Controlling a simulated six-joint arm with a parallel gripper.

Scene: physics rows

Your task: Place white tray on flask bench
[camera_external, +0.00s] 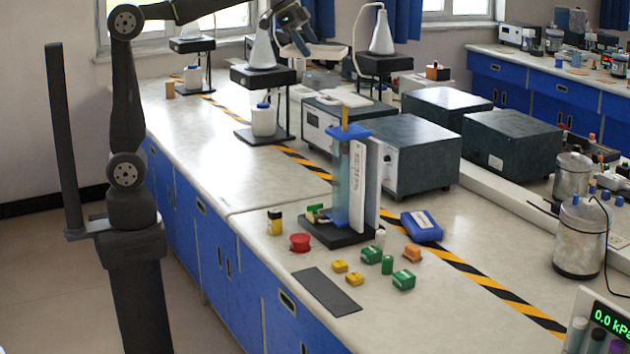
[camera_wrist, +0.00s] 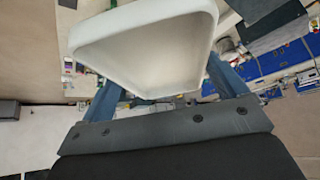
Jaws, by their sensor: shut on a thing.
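The white tray (camera_wrist: 150,50) fills the upper middle of the wrist view, between the two blue fingers of my gripper (camera_wrist: 160,86). My gripper (camera_external: 303,42) is shut on the tray and holds it raised at the top middle of the external view. There the tray (camera_external: 328,51) shows as a thin pale edge, partly hidden by the gripper. A black flask bench (camera_external: 264,76) with a conical flask (camera_external: 262,48) on top stands just left of and below the gripper. Similar black stands with flasks are at the right (camera_external: 385,63) and farther back (camera_external: 192,44). I cannot tell which the task means.
White bottles (camera_external: 263,121) stand under the stands. Grey instrument boxes (camera_external: 415,155) fill the middle right. A blue column apparatus (camera_external: 351,180) and small coloured blocks (camera_external: 380,260) are nearer. The left part of the worktop (camera_external: 190,135) is clear.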

